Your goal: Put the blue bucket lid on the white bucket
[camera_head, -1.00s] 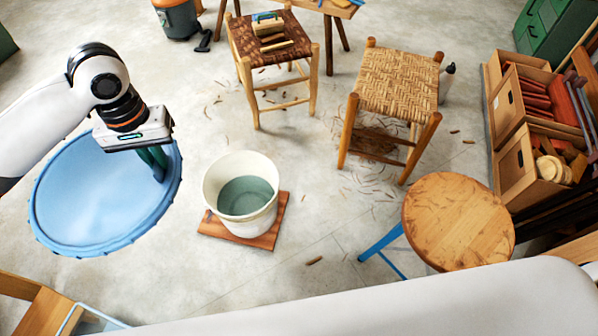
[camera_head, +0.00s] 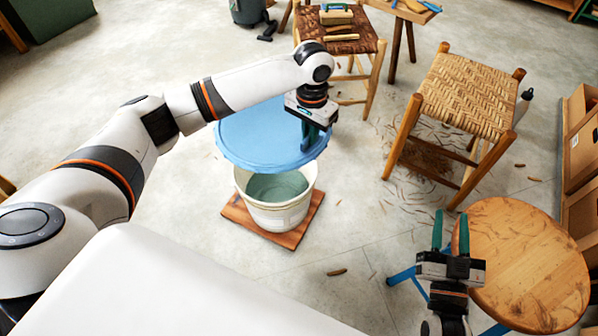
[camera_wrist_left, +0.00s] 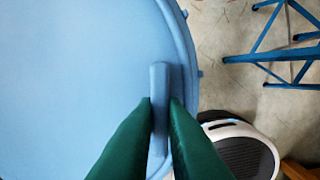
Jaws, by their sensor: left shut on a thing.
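The blue bucket lid (camera_head: 258,138) is a wide disc, held in the air by my left gripper (camera_head: 310,132). In the left wrist view, the green fingers (camera_wrist_left: 160,125) are shut on the upright tab near the rim of the lid (camera_wrist_left: 80,70). In the head view the lid appears just above and behind the white bucket (camera_head: 283,214), hiding part of its back rim. The bucket stands upright and open, with grey-green contents showing inside. The height gap between lid and bucket is hard to judge. My right gripper (camera_head: 451,220) is open and empty, with its fingers apart.
The bucket stands on a brown wooden board (camera_head: 307,222). A round wooden stool (camera_head: 525,265) with blue legs is beside my right gripper. A woven stool (camera_head: 470,95) and a dark-seated stool (camera_head: 357,28) stand behind. Bark scraps litter the floor around the woven stool.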

